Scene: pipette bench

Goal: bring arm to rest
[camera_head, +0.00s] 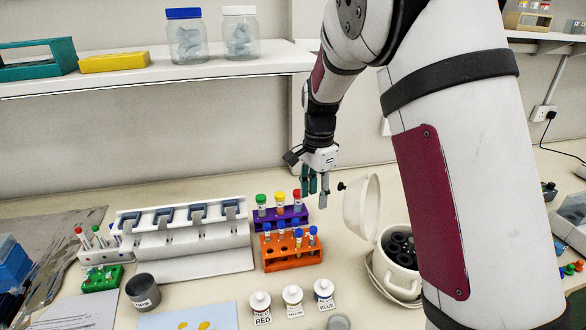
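My white and maroon arm reaches down from the top of the head view. My gripper (315,184) hangs in the air, fingers pointing down, just behind and right of the purple tube rack (291,219) in the picture. Its fingers look apart, with a gap between them, and I see nothing held there. It is left of the raised lid (357,208) of the white centrifuge (397,277). My forearm hides part of the bench behind the centrifuge.
An orange rack (292,261) with blue-capped tubes stands before the purple one. A white pipette stand (190,243) is left. Several bottles, including RED (261,309), stand in front. A shelf (150,72) with jars runs above. Bare bench shows behind the racks.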

